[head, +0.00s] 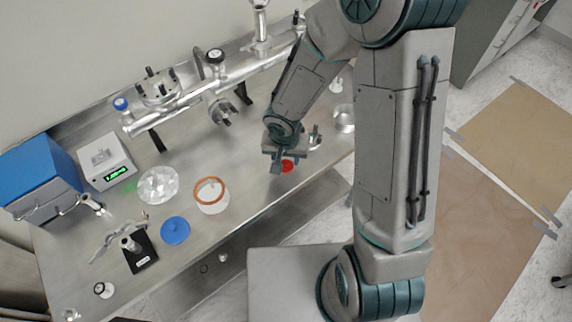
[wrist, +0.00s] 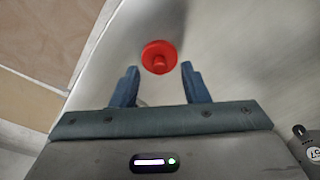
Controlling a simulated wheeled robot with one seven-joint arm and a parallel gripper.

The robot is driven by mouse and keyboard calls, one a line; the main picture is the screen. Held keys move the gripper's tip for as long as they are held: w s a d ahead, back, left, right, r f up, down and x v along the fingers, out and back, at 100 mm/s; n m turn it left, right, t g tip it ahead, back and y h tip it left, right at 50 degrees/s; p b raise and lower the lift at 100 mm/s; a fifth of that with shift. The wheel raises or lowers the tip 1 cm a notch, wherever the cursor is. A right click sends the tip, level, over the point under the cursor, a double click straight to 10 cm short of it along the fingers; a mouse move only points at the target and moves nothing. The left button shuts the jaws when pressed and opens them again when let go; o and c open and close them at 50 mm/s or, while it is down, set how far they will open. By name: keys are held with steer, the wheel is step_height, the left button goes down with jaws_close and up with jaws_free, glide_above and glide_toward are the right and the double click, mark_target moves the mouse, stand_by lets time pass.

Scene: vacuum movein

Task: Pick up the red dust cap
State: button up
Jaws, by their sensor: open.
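The red dust cap (head: 287,166) lies on the steel bench near its front edge in the head view. In the wrist view the cap (wrist: 159,57) is a red disc with a small knob, just beyond my fingertips and roughly midway between them. My gripper (wrist: 159,72) is open, with its two blue-grey fingers apart and nothing between them. In the head view my gripper (head: 278,163) hangs just beside the cap and partly in front of it. I cannot tell the exact height of the fingers above the bench.
A metal vacuum pipe (head: 190,88) runs along the back. A metal cup (head: 344,118) stands right of my gripper.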

steer(key=shift+w+f, duration=0.1)
steer(key=shift+f, duration=0.5)
jaws_close()
steer(key=shift+r, duration=0.15)
